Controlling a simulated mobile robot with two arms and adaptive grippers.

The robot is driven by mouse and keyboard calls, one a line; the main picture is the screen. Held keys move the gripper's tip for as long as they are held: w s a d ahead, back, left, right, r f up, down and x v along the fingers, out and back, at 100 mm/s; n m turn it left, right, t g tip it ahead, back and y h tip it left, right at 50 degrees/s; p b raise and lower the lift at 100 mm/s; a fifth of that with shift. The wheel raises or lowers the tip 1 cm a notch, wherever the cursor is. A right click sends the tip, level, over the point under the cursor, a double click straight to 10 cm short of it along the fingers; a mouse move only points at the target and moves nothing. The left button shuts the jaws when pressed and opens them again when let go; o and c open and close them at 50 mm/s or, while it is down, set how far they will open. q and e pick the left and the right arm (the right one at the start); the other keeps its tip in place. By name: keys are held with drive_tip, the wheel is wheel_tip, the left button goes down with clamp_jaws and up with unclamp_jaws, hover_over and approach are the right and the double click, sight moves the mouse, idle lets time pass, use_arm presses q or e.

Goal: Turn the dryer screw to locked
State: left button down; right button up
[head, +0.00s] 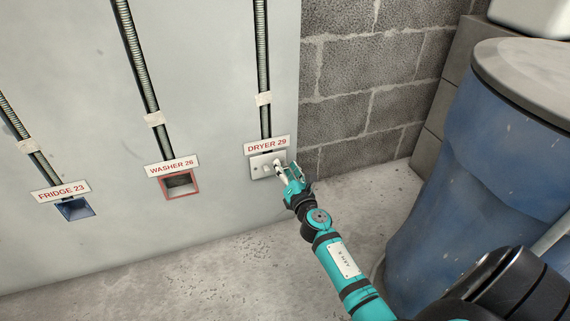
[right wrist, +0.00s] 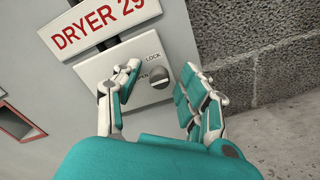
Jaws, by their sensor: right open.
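The dryer plate (head: 257,161) is a pale box on the grey wall panel, under the red-lettered sign DRYER 29 (head: 267,145). In the right wrist view the plate (right wrist: 100,67) carries a round grey screw (right wrist: 160,76) with the word LOCK above it. A second word left of the screw is partly hidden by a finger and ends in "PEN". I cannot tell which word the screw points to. My right gripper (head: 287,172) is at the plate. In the right wrist view its open fingers (right wrist: 162,74) stand on either side of the screw, apart from it. My left gripper is not in view.
A red-framed socket (head: 165,188) under WASHER 26 and a blue socket (head: 75,209) under FRIDGE 23 are to the left. Conduits run up the panel. A block wall (head: 350,95) and a large blue barrel (head: 455,170) stand to the right. The floor below is clear.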

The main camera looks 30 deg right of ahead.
clamp_jaws()
